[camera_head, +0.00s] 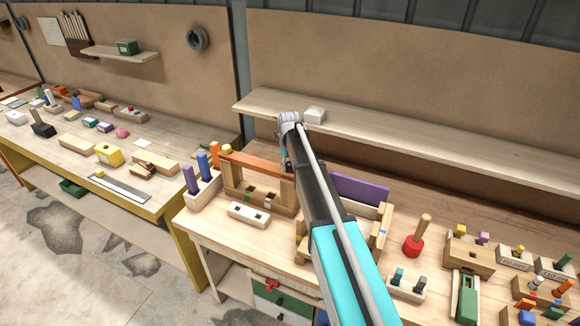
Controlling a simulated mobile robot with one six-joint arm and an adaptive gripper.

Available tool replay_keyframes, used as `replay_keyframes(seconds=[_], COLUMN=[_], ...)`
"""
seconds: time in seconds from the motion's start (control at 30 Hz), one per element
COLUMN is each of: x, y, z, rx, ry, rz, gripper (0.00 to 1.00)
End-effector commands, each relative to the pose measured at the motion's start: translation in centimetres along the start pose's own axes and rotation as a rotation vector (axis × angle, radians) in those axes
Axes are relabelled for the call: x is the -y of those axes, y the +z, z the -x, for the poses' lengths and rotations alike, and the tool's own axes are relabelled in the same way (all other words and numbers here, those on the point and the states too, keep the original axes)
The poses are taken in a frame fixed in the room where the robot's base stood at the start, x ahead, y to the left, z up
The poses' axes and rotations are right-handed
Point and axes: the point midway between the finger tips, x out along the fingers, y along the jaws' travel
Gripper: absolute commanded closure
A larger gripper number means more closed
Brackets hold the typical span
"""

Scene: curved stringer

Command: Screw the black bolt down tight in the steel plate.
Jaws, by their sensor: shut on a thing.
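My arm (325,205) reaches up from the bottom edge over the right bench, and its grey wrist joint (290,119) stands above the orange-topped wooden frame. A short teal and dark piece of my wrist shows below that joint, left of the arm. My gripper's fingers are hidden behind the arm, so I cannot see what they hold. I cannot make out the black bolt or the steel plate on the right bench; the arm covers part of it.
The wooden frame (258,163) and a peg block (203,194) stand left of the arm. A purple board (361,189), a red-based wooden-handled tool (414,245) and several small blocks lie to the right. A shelf (420,140) runs behind. A left bench (150,205) holds many items.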

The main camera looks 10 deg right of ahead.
Motion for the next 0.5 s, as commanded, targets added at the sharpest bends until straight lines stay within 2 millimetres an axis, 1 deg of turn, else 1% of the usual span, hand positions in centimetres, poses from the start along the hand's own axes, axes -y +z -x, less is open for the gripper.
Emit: replay_keyframes(seconds=[0.03, 0.27, 0.5], x=[-0.05, -0.06, 0.02], y=[-0.24, -0.31, -0.33], z=[-0.29, -0.35, -0.57], rx=[-0.005, -0.006, -0.006], ry=[0.002, 0.002, 0.001], rz=[-0.005, -0.014, -0.122], gripper=[1.00, 1.00, 1.00])
